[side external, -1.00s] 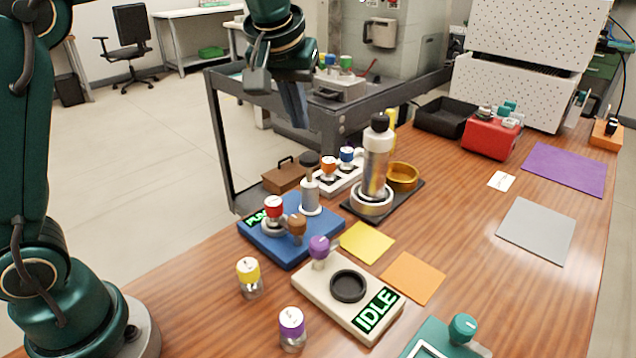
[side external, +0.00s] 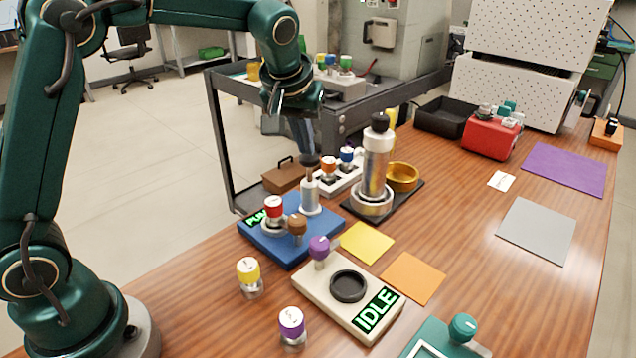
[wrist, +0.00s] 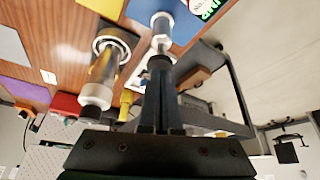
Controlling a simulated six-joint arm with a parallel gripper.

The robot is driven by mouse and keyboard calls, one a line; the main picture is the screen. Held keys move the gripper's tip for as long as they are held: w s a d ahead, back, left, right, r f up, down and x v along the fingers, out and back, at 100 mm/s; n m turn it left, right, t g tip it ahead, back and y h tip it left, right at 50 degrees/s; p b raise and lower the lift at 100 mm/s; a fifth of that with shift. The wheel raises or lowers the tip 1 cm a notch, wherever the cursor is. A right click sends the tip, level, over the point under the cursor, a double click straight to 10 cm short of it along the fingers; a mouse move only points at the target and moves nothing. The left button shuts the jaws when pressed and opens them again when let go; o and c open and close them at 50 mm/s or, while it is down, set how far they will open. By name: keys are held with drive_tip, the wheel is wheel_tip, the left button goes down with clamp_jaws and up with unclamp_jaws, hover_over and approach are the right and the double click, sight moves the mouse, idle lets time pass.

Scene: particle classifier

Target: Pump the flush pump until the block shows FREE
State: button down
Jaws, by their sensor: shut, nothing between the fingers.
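The block's green-lit display (side external: 255,219) shows letters starting "PU"; a red-capped knob (side external: 274,207) hides the rest. My gripper (side external: 308,150) is shut with nothing between its fingers and points down, its tips at the pump's knob. In the wrist view the fingers (wrist: 161,62) line up with the pump; I cannot tell whether they touch it.
A tall silver cylinder (side external: 376,165) with a black cap stands close to the right of the pump. A brown knob (side external: 297,227) is on the blue block. A cream block (side external: 327,297) reading IDLE lies in front.

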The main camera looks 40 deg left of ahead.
sight(306, 161)
drive_tip(key=shift+f, duration=0.15)
drive_tip(key=shift+f, duration=1.6)
drive_tip(key=s, duration=0.1)
drive_tip(key=s+d+r, duration=0.1)
drive_tip(key=shift+s+d, duration=0.15)
drive_tip(key=shift+s, duration=0.15)
drive_tip(key=shift+v, duration=2.6)
